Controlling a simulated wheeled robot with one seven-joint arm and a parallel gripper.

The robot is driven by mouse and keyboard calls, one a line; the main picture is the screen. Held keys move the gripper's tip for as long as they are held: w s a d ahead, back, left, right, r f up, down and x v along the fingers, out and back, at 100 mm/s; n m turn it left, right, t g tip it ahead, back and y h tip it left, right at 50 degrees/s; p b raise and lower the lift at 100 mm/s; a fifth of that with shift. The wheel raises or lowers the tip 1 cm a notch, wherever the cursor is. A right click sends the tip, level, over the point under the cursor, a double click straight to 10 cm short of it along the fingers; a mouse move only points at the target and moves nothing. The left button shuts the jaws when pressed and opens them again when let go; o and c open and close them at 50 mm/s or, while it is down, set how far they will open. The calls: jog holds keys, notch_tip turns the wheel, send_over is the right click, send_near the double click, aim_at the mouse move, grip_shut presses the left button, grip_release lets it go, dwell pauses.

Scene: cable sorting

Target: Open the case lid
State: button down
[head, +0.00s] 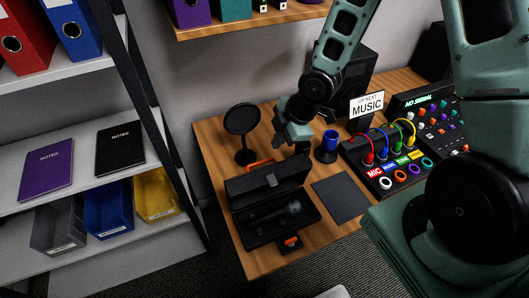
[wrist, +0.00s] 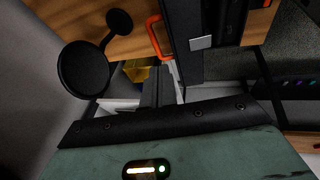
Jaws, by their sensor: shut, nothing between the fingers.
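The black case (head: 275,210) stands near the left end of the wooden desk in the head view. Its lid (head: 268,185) is raised at the back, with a grey latch plate and an orange handle (head: 259,164) behind it. A dark microphone (head: 277,213) lies in the open base. My gripper (head: 292,143) is above the desk, behind and to the right of the lid, shut and apparently empty.
A round black pop filter (head: 242,119) stands behind the case. A blue cup on a stand (head: 329,143), a dark mat (head: 341,198) and a panel with coloured cables (head: 385,157) lie to the right. A small block with an orange part (head: 291,241) sits before the case.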

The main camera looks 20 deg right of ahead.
jog(key=p+x, duration=0.1)
jog(key=x, duration=0.9)
jog(key=shift+a+r, duration=0.1)
jog(key=w+f+b, duration=0.3)
jog(key=w, duration=0.2)
dwell(0.3)
jog(key=shift+w, duration=0.1)
